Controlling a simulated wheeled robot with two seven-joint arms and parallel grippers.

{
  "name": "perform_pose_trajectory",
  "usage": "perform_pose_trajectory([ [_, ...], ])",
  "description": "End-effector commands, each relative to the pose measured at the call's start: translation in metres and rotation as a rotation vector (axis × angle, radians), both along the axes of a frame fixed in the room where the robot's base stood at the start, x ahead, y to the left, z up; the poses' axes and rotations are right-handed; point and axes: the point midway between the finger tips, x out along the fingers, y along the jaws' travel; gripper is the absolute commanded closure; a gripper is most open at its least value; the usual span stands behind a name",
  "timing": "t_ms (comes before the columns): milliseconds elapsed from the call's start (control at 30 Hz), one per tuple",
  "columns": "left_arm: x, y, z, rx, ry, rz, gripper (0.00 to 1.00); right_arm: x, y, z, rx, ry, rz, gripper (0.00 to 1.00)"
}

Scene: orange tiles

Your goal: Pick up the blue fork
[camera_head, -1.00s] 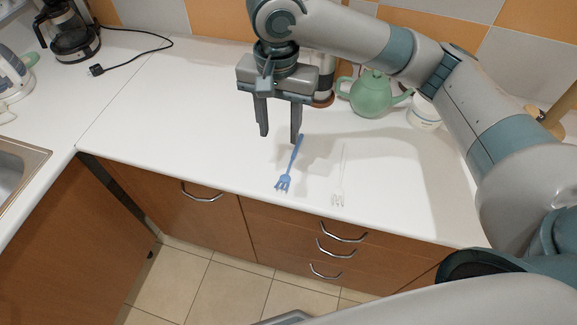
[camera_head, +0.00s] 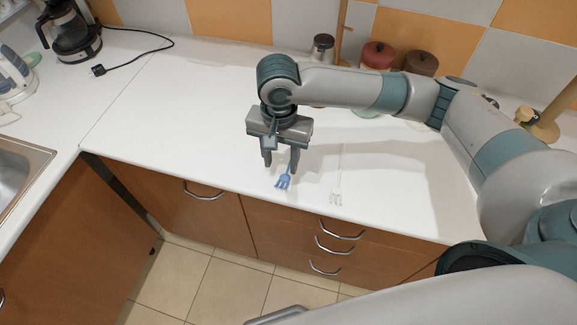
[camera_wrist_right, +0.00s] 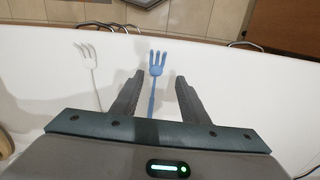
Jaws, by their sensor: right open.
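The blue fork (camera_head: 283,181) lies flat on the white counter (camera_head: 210,130), its tines toward the front edge. Its handle is partly hidden by my right gripper in the head view. My right gripper (camera_head: 279,168) points down over the fork's handle, with its jaws open. In the right wrist view the blue fork (camera_wrist_right: 157,66) shows between and beyond the two fingers of the right gripper (camera_wrist_right: 154,82), its handle running back between them. I cannot tell how far the fingertips are above the counter. My left gripper is not in view.
A white fork (camera_head: 337,188) lies on the counter just right of the blue one. Jars (camera_head: 378,55) stand at the back behind my right arm. A coffee maker (camera_head: 72,35) with a cord and a sink (camera_head: 22,170) are at the left. The counter's middle left is clear.

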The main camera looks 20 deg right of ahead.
Motion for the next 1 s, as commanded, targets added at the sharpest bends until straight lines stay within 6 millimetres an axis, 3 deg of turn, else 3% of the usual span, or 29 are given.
perform_pose_trajectory([
  [267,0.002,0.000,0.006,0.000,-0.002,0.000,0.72,0.000,-0.003,-0.006,-0.002,0.003,-0.001,0.59],
  [667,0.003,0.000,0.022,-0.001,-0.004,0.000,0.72,0.000,-0.010,-0.049,-0.002,0.001,0.000,0.59],
  [1000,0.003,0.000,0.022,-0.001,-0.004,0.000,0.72,0.000,-0.010,-0.052,-0.001,-0.001,0.001,0.59],
])
